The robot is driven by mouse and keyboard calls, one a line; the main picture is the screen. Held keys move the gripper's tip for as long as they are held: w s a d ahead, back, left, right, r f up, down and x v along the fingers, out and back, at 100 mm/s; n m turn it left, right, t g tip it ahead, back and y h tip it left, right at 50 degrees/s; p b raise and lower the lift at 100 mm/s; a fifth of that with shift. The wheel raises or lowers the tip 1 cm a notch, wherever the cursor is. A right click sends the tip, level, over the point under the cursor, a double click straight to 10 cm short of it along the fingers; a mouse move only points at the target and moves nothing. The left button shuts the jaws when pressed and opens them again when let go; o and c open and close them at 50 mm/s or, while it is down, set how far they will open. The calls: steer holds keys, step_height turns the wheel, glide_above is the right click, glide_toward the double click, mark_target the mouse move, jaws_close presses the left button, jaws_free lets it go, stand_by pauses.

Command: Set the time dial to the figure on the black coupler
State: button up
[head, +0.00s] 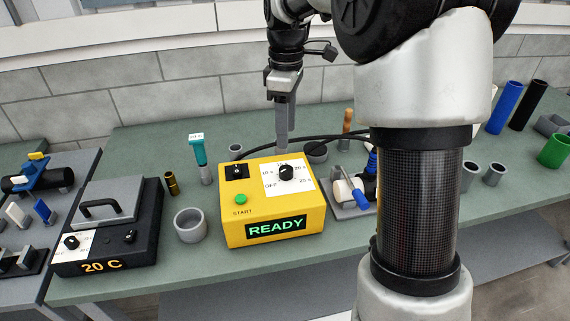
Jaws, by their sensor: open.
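The time dial (287,173) is a black knob on a white panel on top of the yellow control box (233,229). Labels around it include OFF, 10 s, 20 s and 25 s; the setting of its pointer is too small to tell. My gripper (282,146) points down just above and behind the dial, apart from it and empty, with its jaws seen edge-on. A dark fitting beside a white pipe (343,191) lies on a grey tray at the right, partly hidden by my arm. I cannot tell whether it is the black coupler, and no figure is readable.
The yellow box has a green START button (241,199) and a READY display (276,227). A black heater unit (140,235) reading 20 C and a grey cup (190,224) stand left. A blue-handled tool (360,198) lies right. Black cable runs behind the box.

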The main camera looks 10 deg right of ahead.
mark_target(286, 169)
step_height(286, 169, down, 12)
steer(key=shift+r+b, duration=0.15)
steer(key=shift+b, duration=0.15)
steer(key=shift+c, duration=0.5)
steer(key=c, duration=0.9)
steer(key=shift+c, duration=0.2)
